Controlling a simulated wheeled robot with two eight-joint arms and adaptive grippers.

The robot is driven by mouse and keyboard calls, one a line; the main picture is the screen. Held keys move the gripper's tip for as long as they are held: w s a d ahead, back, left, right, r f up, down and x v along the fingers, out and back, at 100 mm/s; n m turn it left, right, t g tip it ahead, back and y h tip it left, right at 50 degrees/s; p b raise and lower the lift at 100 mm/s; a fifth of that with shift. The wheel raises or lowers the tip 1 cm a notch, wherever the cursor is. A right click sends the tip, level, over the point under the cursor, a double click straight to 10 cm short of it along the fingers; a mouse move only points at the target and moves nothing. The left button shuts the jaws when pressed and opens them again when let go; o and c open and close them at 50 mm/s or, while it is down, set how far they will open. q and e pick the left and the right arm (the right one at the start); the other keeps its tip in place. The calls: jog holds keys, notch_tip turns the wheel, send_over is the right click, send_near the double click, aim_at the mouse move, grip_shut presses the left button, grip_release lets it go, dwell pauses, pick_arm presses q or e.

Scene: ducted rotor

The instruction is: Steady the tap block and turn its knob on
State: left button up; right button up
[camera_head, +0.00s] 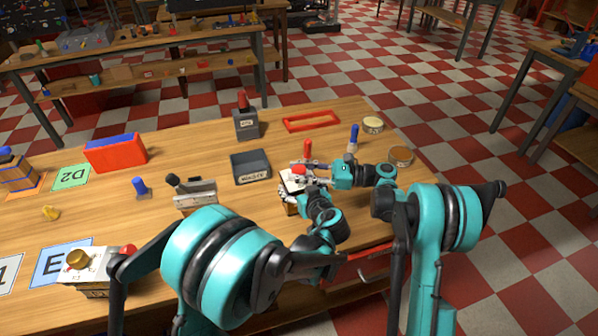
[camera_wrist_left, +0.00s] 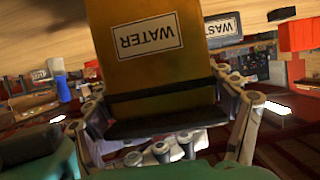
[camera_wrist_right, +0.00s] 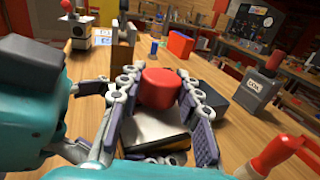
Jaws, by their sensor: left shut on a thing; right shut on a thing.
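The tap block (camera_head: 291,205) stands near the table's right front, mostly hidden by my grippers in the head view. In the left wrist view its yellow-brown side (camera_wrist_left: 150,70) with a WATER label fills the space between the fingers of my left gripper (camera_wrist_left: 165,105), which is shut on it. Its red knob (camera_wrist_right: 160,88) sits above a pale top in the right wrist view. My right gripper (camera_wrist_right: 162,95) has its fingers on both sides of the knob and is shut on it. The knob's turn angle cannot be told.
A dark WASTE tray (camera_head: 250,168) lies just behind and left of the block. A red upright piece (camera_head: 308,150) and a blue-topped piece (camera_head: 353,138) stand close by. A switch box (camera_head: 195,195) is to the left. A red frame (camera_head: 312,121) lies at the back.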

aim_at(299, 169)
jog(key=shift+m+t+h, duration=0.3)
jog(key=shift+m+t, duration=0.6)
jog(key=shift+t, duration=0.5)
jog(key=o, duration=1.2)
notch_tip(299, 169, up, 10)
jog(key=shift+r, duration=0.1)
